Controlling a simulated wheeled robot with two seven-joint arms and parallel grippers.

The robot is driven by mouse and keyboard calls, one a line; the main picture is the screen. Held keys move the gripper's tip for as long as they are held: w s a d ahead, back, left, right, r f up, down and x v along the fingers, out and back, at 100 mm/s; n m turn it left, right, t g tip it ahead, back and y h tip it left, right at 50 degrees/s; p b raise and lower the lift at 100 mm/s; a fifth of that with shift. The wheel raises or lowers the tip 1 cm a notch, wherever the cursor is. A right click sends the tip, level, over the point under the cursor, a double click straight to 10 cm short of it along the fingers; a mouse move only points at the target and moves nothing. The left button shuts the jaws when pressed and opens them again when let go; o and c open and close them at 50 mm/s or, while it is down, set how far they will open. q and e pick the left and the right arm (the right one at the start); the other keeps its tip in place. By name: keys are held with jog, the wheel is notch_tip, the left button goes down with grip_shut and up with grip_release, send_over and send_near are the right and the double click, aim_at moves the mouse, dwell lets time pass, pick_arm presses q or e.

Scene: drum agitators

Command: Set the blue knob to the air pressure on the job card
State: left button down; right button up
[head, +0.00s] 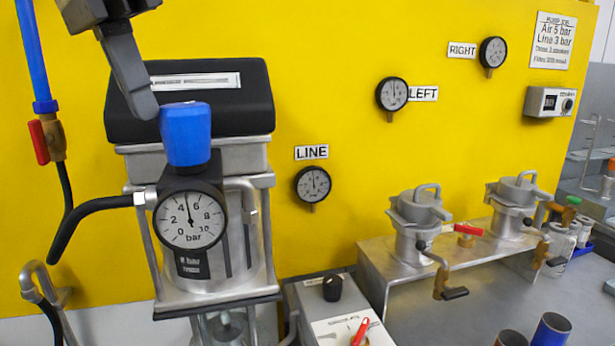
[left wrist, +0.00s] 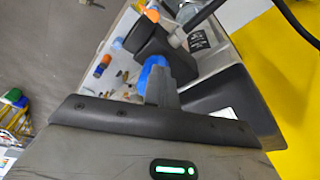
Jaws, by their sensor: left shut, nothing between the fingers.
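The blue knob (head: 187,134) stands upright on top of the black regulator (head: 187,265). The regulator's round gauge (head: 205,230) is marked in bar, and its needle points between 4 and 6, close to 5. The job card (head: 550,42) on the yellow wall reads Air 5 bar and Line 3 bar; its smaller lines are unreadable. My left gripper (head: 146,108) is shut and empty, its tip at the upper left of the knob. I cannot tell if they touch. In the left wrist view the gripper (left wrist: 163,92) partly hides the blue knob (left wrist: 152,74). My right gripper is out of view.
The LINE gauge (head: 313,185), LEFT gauge (head: 391,94) and RIGHT gauge (head: 492,52) are on the wall. A black hose (head: 95,206) enters the regulator from the left. A red-handled valve (head: 40,140) hangs farther left. Two metal pots stand on a bench at right.

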pick_arm(q)
jog(key=shift+s+a, duration=0.15)
jog(key=shift+a, duration=0.1)
notch_tip(320, 180, up, 6)
jog(key=shift+f, duration=0.1)
dwell(0.5)
